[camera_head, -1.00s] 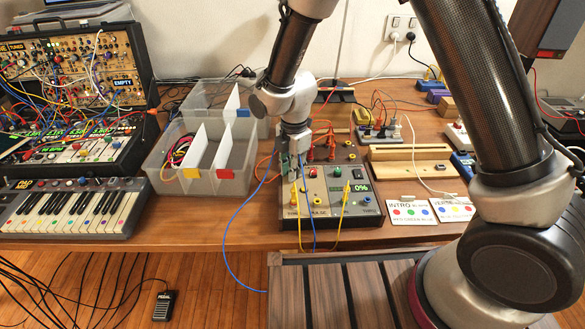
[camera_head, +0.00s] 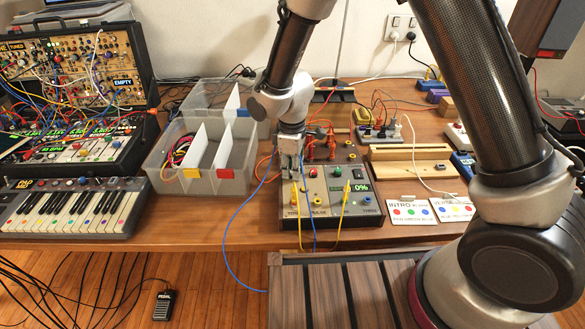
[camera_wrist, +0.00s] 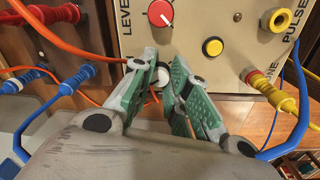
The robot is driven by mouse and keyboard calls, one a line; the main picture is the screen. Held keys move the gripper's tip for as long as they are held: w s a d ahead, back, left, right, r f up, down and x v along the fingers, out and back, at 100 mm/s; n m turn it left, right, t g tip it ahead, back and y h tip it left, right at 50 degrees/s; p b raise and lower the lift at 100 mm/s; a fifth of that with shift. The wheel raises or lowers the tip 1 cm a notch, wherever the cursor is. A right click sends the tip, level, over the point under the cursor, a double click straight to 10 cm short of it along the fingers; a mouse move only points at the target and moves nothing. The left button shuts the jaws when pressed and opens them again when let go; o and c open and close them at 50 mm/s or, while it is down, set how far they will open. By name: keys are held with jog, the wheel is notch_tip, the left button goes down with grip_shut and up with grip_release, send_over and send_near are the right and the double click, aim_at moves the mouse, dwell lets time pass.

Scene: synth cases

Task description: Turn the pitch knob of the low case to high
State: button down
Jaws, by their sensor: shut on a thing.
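The low case (camera_head: 325,210) is a flat box with a beige-grey panel and dark sides in the middle of the desk. Its display (camera_head: 360,189) appears to read 0%. My gripper (camera_head: 290,174) points down over its left part. In the wrist view the green-padded fingers (camera_wrist: 162,78) are shut on a small knob (camera_wrist: 157,83) with a pale top. The fingers hide most of this knob, and its label and pointer cannot be seen. A red knob (camera_wrist: 161,13) with a white pointer, beside the word LEVEL, and a yellow button (camera_wrist: 213,46) sit close by.
Yellow plugs with leads (camera_wrist: 268,95) and blue leads (camera_wrist: 297,122) stand right of the fingers. Blue plugs (camera_wrist: 75,78) and orange leads lie left. A grey divided bin (camera_head: 240,180) and a keyboard (camera_head: 70,208) stand left; cards (camera_head: 410,212) lie right.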

jog(key=m, duration=0.4)
jog(key=shift+m, duration=0.3)
jog(key=m, duration=0.4)
jog(key=shift+m, duration=0.3)
jog(key=m, duration=0.4)
jog(key=shift+a+m, duration=0.1)
jog(key=shift+m, duration=0.2)
jog(key=m, duration=0.3)
jog(key=shift+m, duration=0.3)
jog(key=m, duration=0.3)
jog(key=shift+m+g, duration=0.3)
jog(key=m, duration=0.4)
jog(key=shift+m, duration=0.3)
jog(key=m, duration=0.4)
jog(key=shift+m, duration=2.1)
jog(key=shift+w, duration=0.1)
